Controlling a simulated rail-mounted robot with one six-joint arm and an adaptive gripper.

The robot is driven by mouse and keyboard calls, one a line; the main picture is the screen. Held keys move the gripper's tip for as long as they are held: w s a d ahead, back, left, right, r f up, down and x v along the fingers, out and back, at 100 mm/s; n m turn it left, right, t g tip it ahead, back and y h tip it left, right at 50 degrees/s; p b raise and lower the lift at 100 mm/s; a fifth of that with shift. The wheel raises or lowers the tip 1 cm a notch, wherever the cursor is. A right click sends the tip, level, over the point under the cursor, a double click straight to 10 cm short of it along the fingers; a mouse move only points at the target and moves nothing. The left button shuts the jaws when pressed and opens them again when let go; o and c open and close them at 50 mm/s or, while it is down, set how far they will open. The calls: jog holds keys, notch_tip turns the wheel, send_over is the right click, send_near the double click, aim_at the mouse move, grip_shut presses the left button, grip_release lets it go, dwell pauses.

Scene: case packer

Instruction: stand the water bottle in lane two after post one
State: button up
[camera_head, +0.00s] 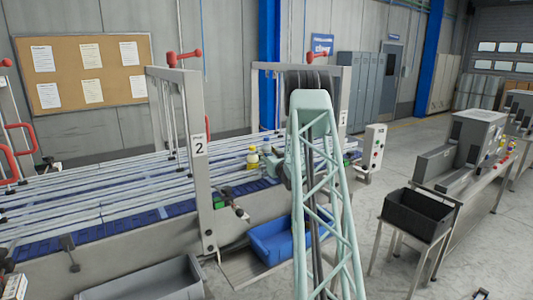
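A small bottle-like item with a yellow part (252,160) stands on the conveyor, just left of my arm; I cannot tell whether it is the water bottle. My gripper (275,163) appears as a dark shape at the conveyor's right end, partly behind my pale green lattice arm. Its fingers are too small and hidden to read, and so is anything in them. The lanes are long strips between pale rails (90,190) over a blue belt. A grey post (195,190) bears the label 2. A farther post (344,95) has a small label I cannot read clearly.
A blue crate (268,257) sits low beside the conveyor, partly behind my arm. A grey bin (150,292) is at the bottom left. A black crate (390,211) stands on a stand at right. A control box (374,143) is by the conveyor's end. Open floor lies at right.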

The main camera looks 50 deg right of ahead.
jog(key=shift+o, duration=0.3)
jog(key=shift+r, duration=0.2)
jog(key=shift+b+v, duration=0.75)
jog(key=shift+v, duration=5.25)
